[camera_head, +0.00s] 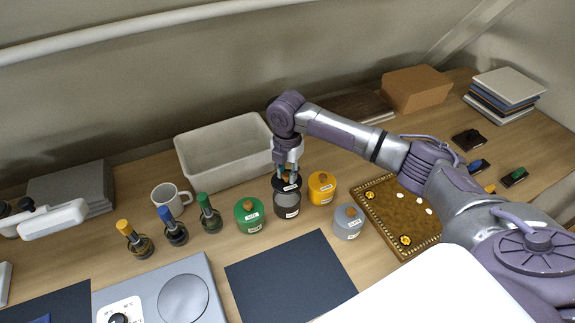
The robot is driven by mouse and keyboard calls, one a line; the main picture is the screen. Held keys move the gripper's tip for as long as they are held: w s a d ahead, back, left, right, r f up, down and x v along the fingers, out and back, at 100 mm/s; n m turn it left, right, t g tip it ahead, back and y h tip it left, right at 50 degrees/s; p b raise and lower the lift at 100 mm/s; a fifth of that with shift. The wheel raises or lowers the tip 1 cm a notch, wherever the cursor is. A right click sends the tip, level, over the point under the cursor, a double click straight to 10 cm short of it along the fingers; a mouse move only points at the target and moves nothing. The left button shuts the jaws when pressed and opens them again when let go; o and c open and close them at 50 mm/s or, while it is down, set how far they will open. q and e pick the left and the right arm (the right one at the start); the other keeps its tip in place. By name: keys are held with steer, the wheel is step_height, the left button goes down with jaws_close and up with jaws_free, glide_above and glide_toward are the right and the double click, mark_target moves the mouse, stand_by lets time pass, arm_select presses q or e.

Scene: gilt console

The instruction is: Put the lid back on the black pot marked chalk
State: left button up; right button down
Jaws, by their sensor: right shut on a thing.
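My right gripper (287,175) points down and is shut on a dark lid (286,186). The lid is over the far side of a black pot (287,208), which stands upright between a green pot (249,215) and a yellow pot (322,188). The black pot's grey inside or top shows in front of the lid. I cannot tell whether lid and pot touch. The black pot has a small white label, too small to read. My left gripper is not in view.
A grey-white pot (347,222) and a gilt-edged brown board (391,219) lie to the right. A cream bin (223,152) stands behind; stoppered bottles (208,214) and a mug (169,201) are left. A dark mat (290,278) in front is clear.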

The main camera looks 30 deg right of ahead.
mark_target(287, 182)
steer(key=shift+f, duration=0.25)
step_height(287, 182, down, 4)
steer(key=b, duration=0.5)
steer(key=shift+f, duration=0.95)
steer(key=shift+p, duration=0.4)
stand_by(0.5)
steer(key=shift+d+f+p, duration=0.1)
steer(key=shift+f+p, duration=0.05)
steer(key=shift+p, duration=0.45)
stand_by(1.3)
steer(key=c, duration=0.9)
jaws_free()
steer(key=shift+o, duration=0.4)
